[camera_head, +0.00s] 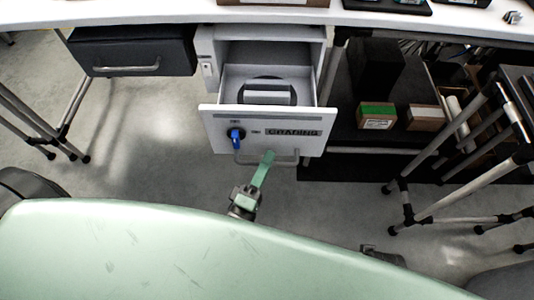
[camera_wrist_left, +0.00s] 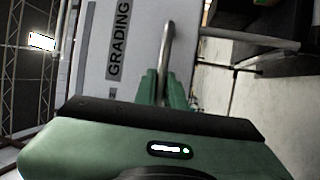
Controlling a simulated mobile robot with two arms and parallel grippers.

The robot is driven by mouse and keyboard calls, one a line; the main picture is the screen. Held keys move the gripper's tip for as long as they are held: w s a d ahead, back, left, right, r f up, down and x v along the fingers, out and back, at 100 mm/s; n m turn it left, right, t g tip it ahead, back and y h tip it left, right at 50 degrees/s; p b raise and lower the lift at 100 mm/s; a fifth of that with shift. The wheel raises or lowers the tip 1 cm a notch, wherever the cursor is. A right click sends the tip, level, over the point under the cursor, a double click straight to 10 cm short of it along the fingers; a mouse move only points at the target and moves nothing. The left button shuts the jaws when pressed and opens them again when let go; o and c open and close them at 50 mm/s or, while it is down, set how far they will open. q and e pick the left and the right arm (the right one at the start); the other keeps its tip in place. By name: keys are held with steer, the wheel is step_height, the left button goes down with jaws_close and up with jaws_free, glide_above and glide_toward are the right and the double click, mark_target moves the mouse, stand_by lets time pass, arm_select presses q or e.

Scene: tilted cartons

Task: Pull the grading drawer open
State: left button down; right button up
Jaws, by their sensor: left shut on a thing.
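The grading drawer (camera_head: 220,130) stands pulled out of its white cabinet under the table in the head view, with its inside showing. Its white front carries a dark GRADING label, which also shows in the left wrist view (camera_wrist_left: 119,40). A bar handle (camera_head: 285,161) runs along the lower front; it shows in the left wrist view (camera_wrist_left: 167,50) too. My left gripper (camera_head: 267,158) is shut on the handle, its green fingers on either side of the bar in the left wrist view (camera_wrist_left: 164,88). A dark round item with a pale block lies inside the drawer. My right gripper is not visible.
A blue key-like piece (camera_head: 236,134) sticks out of the drawer front. A black drawer (camera_head: 135,52) is at the left. A dark shelf with cartons (camera_head: 376,116) and metal-legged frames stand at the right.

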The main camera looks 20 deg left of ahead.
arm_select(q)
steer(key=c, duration=1.5)
jaws_free()
steer(key=v, duration=0.8)
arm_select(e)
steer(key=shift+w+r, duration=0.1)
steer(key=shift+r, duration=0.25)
arm_select(q)
steer(key=shift+w, duration=0.1)
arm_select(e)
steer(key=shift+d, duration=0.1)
